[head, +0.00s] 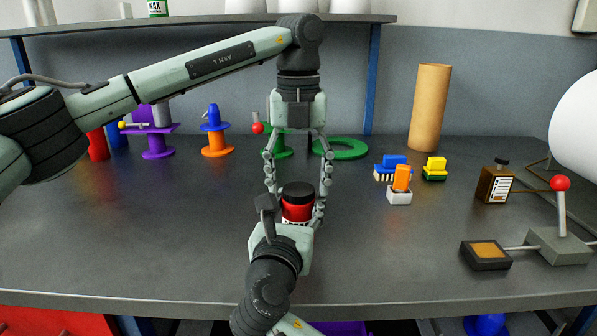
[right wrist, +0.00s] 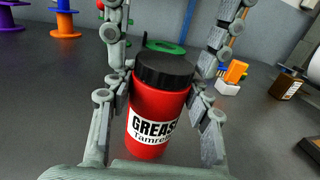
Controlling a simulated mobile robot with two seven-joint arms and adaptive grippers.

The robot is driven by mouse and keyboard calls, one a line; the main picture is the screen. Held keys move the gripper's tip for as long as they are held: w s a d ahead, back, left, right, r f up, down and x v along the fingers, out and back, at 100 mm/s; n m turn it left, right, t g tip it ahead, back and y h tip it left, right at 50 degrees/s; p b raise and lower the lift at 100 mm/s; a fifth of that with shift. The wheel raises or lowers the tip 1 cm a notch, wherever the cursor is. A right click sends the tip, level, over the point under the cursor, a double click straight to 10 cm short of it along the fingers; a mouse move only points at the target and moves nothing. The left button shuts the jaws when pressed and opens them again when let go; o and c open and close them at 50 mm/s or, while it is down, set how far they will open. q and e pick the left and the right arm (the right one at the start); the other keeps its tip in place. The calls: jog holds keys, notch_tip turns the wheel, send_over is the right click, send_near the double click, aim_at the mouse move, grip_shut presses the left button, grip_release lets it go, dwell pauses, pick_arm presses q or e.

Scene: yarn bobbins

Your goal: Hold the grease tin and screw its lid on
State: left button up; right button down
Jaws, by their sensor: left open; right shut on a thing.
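The red grease tin (head: 298,211) stands upright near the middle of the table; its label shows in the right wrist view (right wrist: 150,122). The black lid (head: 298,189) sits on top of the tin, also visible in the right wrist view (right wrist: 164,70). I cannot tell how tightly it is seated. My right gripper (head: 299,218) comes from the front and is shut on the tin's body, one finger on each side. My left gripper (head: 297,184) points down from above, open, its fingers on either side of the lid with gaps showing.
To the right are brushes (head: 400,183), a cardboard tube (head: 430,107), a brown bottle (head: 494,184) and a red-knobbed lever (head: 560,184). The table left of the tin is clear.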

pick_arm(q)
jog(key=shift+c, duration=0.3)
jog(key=c, duration=1.1)
jog(key=m, duration=0.2)
jog(key=shift+m, duration=0.4)
jog(key=shift+c, duration=0.3)
jog(key=m, duration=0.9)
jog(key=shift+m, duration=0.3)
jog(key=m, duration=0.3)
jog(key=o, duration=1.4)
jog(key=shift+c, duration=0.2)
notch_tip(320, 180, up, 12)
